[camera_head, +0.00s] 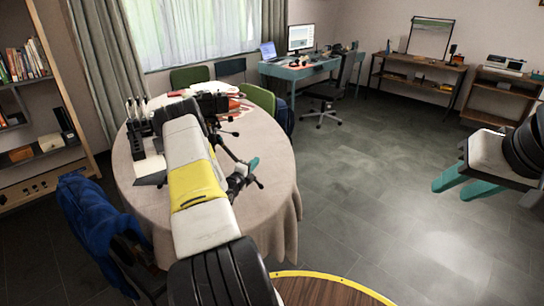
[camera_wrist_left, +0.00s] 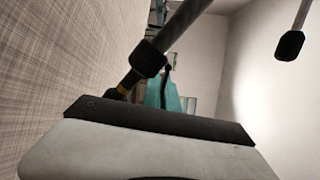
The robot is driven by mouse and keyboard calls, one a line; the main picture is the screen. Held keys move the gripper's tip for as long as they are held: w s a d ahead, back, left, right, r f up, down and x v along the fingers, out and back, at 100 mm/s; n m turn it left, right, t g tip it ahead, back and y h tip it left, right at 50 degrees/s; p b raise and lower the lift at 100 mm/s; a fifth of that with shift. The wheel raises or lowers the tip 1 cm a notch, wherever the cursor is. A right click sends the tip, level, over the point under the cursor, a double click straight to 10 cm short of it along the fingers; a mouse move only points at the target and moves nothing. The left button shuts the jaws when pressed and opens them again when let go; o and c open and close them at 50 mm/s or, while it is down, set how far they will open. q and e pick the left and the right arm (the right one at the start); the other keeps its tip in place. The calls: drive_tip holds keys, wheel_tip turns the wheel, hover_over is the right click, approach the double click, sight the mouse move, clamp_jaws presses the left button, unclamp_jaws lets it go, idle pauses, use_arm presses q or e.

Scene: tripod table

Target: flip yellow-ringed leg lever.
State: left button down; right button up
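A black tripod with a camera on top (camera_head: 213,102) is on the round table, partly hidden behind my left arm. A small dark part beside the clamp may be the lever. My left gripper's teal fingers (camera_wrist_left: 168,95) are close to this joint; contact and gap are unclear. A teal finger of my left gripper (camera_head: 252,164) also shows in the head view. My right gripper (camera_head: 452,192) is open and empty, away from the table.
The round table (camera_head: 275,205) has a beige cloth. A black holder with pens (camera_head: 138,130) and papers lie on it. A blue jacket (camera_head: 90,220) hangs over a chair at the left. Another tripod foot (camera_wrist_left: 290,45) is at the wrist view's upper right. The floor at right is clear.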

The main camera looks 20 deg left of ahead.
use_arm(q)
drive_tip(key=shift+r+n, duration=0.15)
drive_tip(key=shift+n, duration=0.15)
idle(0.6)
drive_tip(key=shift+w+a+r+n+g+h, duration=0.15)
drive_tip(key=shift+a+r+n, duration=0.3)
drive_tip(key=shift+n, duration=1.7)
drive_tip(key=shift+a+r+n+g+h, duration=0.15)
drive_tip(key=shift+r+n, duration=0.5)
drive_tip(key=shift+n, duration=1.55)
drive_tip(key=shift+w+a+r+n+g+h, duration=0.15)
drive_tip(key=shift+a+r+n, duration=0.35)
drive_tip(key=shift+n, duration=1.65)
drive_tip(key=shift+r, duration=0.1)
drive_tip(key=c, duration=1.9)
unclamp_jaws()
drive_tip(key=shift+c, duration=0.2)
drive_tip(key=shift+d, duration=0.1)
drive_tip(key=shift+s, duration=0.1)
